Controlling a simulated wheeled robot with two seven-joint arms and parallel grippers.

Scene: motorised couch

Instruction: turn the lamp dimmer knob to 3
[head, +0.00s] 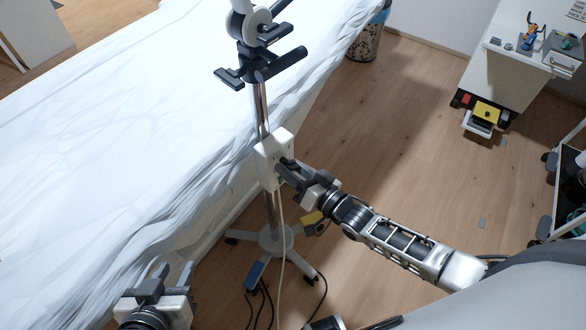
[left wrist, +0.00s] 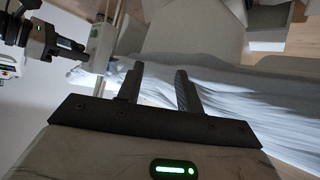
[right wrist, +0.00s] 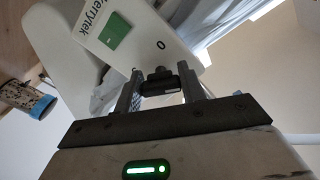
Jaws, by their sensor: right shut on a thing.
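The lamp's white dimmer box (head: 272,152) is fixed on the chrome stand, in the middle of the head view. In the right wrist view the box (right wrist: 98,38) shows a green square and a "0" mark. My right gripper (head: 288,174) is at the box's face, its fingers on both sides of the dark dimmer knob (right wrist: 160,78), shut on it. The knob's pointer and the other numbers cannot be made out. My left gripper (head: 159,276) is open and empty, low at the left beside the couch. Its parted fingers also show in the left wrist view (left wrist: 160,88).
The couch (head: 120,130) under a white sheet fills the left. Above the box are the lamp's dark handles (head: 262,66). The stand's wheeled base (head: 272,240) is on the wood floor near cables. A white cabinet (head: 515,70) stands at the right.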

